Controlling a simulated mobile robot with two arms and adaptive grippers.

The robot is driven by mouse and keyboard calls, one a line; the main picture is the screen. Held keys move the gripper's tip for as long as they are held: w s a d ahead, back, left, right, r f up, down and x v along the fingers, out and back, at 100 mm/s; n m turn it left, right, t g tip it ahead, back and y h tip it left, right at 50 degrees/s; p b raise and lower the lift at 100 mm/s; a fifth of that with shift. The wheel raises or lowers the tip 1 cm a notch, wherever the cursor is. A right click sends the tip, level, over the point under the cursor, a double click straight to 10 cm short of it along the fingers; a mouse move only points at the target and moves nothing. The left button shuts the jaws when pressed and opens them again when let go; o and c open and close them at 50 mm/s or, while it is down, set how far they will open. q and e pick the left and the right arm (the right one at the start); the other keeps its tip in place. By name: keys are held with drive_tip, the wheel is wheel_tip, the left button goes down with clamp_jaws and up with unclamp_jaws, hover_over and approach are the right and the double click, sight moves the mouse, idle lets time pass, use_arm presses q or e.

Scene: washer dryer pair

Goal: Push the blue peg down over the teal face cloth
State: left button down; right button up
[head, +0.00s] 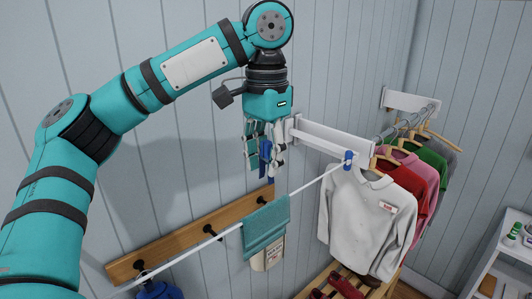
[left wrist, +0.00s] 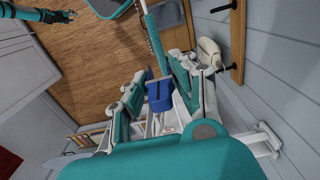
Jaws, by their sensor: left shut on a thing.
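The teal face cloth (head: 266,226) hangs folded over a thin white line (head: 190,240) in the head view. My left gripper (head: 264,160) points down above the line, higher than the cloth. It is shut on the blue peg (head: 264,158), which is apart from the cloth. The blue peg also shows between the fingers in the left wrist view (left wrist: 160,92). A teal strip (left wrist: 153,40) beyond the peg there looks like the cloth seen nearly edge-on. My right gripper (left wrist: 55,16) shows small at the top left of that view; its jaw state is unclear.
Another blue peg (head: 348,160) sits at the line's right end, near a white wall bracket (head: 335,138). Shirts (head: 365,218) hang on a rail at the right. A wooden hook rail (head: 185,238) runs along the wall behind the line. Red shoes (head: 345,287) stand on a slatted rack below.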

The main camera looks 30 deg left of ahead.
use_arm(q)
drive_tip(key=shift+s+f, duration=0.1)
drive_tip(key=shift+f, duration=0.7)
drive_tip(key=shift+f+b, duration=0.55)
drive_tip(key=shift+f, duration=1.05)
use_arm(e)
drive_tip(key=shift+s+f, duration=0.75)
drive_tip(key=shift+w+a, duration=0.1)
drive_tip(key=shift+w, duration=0.25)
drive_tip(key=shift+r, duration=0.15)
use_arm(q)
drive_tip(key=shift+p, duration=0.55)
use_arm(e)
drive_tip(key=shift+r, duration=0.45)
use_arm(q)
drive_tip(key=shift+f, duration=0.4)
use_arm(e)
drive_tip(key=shift+f, duration=0.15)
